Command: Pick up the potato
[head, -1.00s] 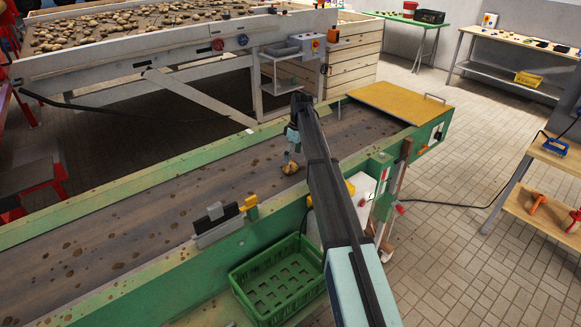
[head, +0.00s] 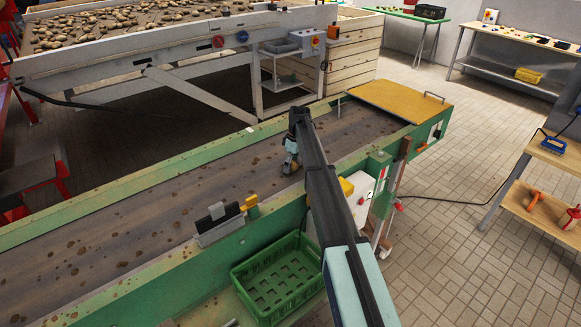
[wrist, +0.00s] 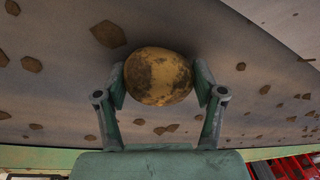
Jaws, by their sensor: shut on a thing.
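In the wrist view the potato (wrist: 158,76) is round, yellow-brown and marked with dark dirt patches. It sits between the two fingers of my gripper (wrist: 160,85), one finger pressed against each side. The brown-spotted dark belt (wrist: 60,70) shows behind it. In the head view my gripper (head: 290,165) is low over the conveyor belt (head: 120,230), near its right half, and mostly hides the potato. I cannot tell whether the potato still touches the belt.
Green side rails (head: 130,270) border the belt. A black and grey fitting (head: 222,218) with a yellow block stands on the near rail. An empty green crate (head: 243,290) is below it. A yellow board (head: 400,101) covers the belt's right end. The belt's left part is clear of potatoes.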

